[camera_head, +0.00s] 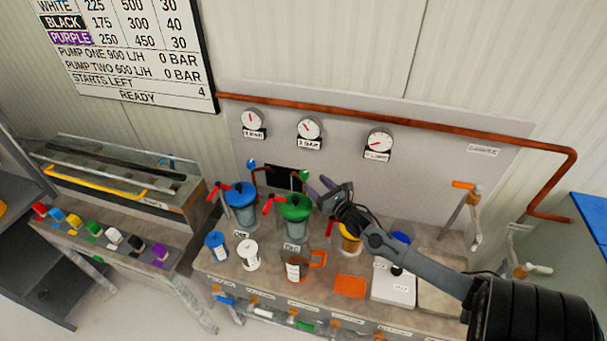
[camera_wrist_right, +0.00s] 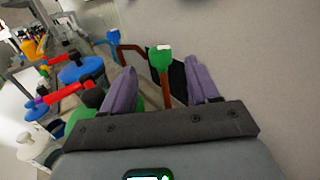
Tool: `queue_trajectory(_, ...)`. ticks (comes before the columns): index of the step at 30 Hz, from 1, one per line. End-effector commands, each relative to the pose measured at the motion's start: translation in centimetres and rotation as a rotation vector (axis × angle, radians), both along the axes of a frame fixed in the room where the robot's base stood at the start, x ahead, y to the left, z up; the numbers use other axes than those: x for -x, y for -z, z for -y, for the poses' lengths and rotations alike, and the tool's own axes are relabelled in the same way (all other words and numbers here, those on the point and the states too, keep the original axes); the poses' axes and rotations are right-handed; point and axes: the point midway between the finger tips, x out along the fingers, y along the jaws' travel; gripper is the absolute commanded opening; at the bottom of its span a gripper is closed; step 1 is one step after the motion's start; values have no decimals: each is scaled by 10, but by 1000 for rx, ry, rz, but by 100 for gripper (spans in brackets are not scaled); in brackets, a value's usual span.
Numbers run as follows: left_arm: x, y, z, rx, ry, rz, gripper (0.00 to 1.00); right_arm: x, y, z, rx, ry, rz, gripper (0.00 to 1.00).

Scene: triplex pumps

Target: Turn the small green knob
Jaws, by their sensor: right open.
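The small green knob (camera_head: 303,174) sits on a copper pipe by the dark wall opening, behind the green-lidded pump. In the right wrist view the knob (camera_wrist_right: 161,60) has a pale patch on top and shows between my purple fingertips, seemingly just beyond them. My right gripper (camera_head: 318,189) is open and empty, right of the knob and above the green-lidded pump (camera_head: 296,208). In the wrist view its fingers (camera_wrist_right: 162,72) stand apart on either side of the knob. I cannot tell any contact. My left gripper is not in view.
A blue-lidded pump (camera_head: 240,196) with a red handle stands left of the green one. A small blue knob (camera_head: 252,164) sits on the neighbouring pipe. Jars, an orange-handled jug (camera_head: 297,268) and a scale (camera_head: 394,286) crowd the bench. Gauges (camera_head: 309,129) hang on the panel behind.

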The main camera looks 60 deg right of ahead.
Motion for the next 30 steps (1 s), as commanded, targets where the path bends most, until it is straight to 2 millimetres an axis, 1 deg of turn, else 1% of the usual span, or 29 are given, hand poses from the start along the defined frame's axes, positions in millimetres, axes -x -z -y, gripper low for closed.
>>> queue_trajectory(1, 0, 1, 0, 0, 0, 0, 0, -8, -1, 4, 0, 2, 3, 60)
queue_trajectory(3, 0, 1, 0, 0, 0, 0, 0, -19, -1, 7, 0, 1, 4, 60)
queue_trajectory(9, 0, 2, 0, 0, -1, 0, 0, -45, -2, 17, 0, 1, 4, 60)
queue_trajectory(15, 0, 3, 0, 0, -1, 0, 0, -62, -1, 23, 0, 0, 2, 60)
queue_trajectory(21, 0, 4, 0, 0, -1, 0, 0, -69, 0, 26, -1, -1, 1, 60)
queue_trajectory(29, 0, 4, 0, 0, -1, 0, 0, -70, 0, 26, -1, -1, 1, 60)
queue_trajectory(30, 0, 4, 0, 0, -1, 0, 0, -70, 0, 26, -1, -1, 1, 58)
